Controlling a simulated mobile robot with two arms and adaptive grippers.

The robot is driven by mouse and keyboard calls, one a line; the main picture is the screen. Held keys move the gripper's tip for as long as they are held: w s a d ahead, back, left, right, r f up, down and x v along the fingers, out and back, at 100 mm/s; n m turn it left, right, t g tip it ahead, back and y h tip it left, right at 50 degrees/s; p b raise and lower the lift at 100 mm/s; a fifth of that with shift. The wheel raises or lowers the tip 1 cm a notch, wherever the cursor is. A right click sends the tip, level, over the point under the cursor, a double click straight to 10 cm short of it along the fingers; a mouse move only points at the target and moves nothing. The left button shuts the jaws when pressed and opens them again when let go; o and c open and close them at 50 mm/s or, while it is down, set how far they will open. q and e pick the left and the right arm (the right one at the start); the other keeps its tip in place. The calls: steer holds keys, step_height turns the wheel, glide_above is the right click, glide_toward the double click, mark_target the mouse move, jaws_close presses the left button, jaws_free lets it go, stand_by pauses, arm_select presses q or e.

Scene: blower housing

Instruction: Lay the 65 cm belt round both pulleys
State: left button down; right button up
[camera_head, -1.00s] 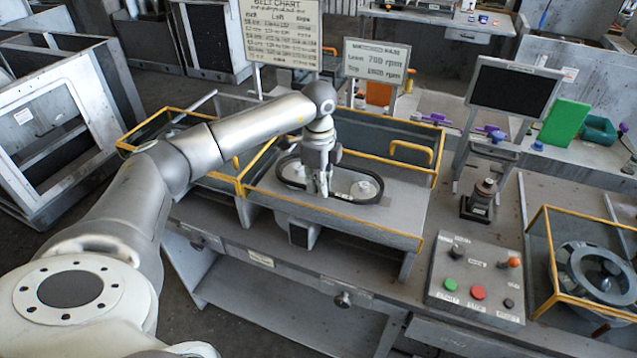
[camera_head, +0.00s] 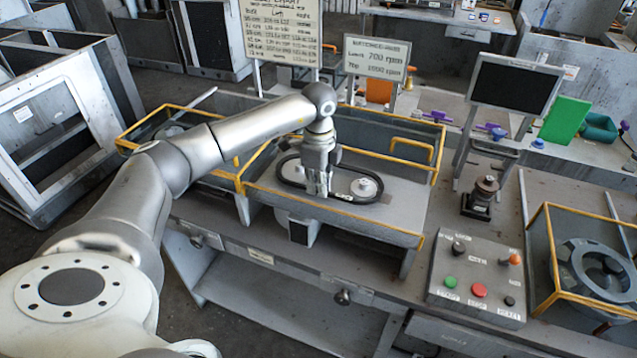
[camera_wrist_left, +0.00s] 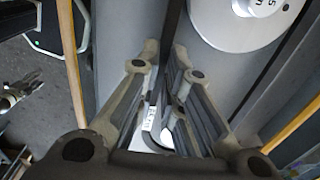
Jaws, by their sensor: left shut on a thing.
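The black belt (camera_head: 345,198) lies as a long loop on the deck of the blower housing (camera_head: 395,208). The silver right pulley (camera_head: 364,187) sits inside the loop's right end. The left pulley is mostly hidden by my arm. My left gripper (camera_head: 320,192) points down at the loop's near side and is shut on the belt. In the left wrist view, the belt (camera_wrist_left: 172,25) runs as a dark strip to the gripper fingers (camera_wrist_left: 162,105), beside a silver pulley disc (camera_wrist_left: 243,18). How fully the belt sits round each pulley cannot be told.
A yellow-edged guard (camera_head: 330,215) surrounds the deck, with a raised yellow handle (camera_head: 412,149) behind. A belt chart (camera_head: 284,35) and an rpm sign (camera_head: 376,58) stand at the back. A button panel (camera_head: 477,280) and a caged wheel (camera_head: 598,268) are to the right.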

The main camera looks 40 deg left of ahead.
arm_select(q)
steer(key=shift+f, duration=0.1)
stand_by(0.3)
steer(key=shift+f, duration=0.3)
steer(key=c, duration=1.5)
jaws_free()
steer(key=shift+r, duration=0.1)
steer(key=shift+r+p, duration=2.55)
steer(key=shift+r, duration=1.2)
steer(key=shift+f, duration=0.1)
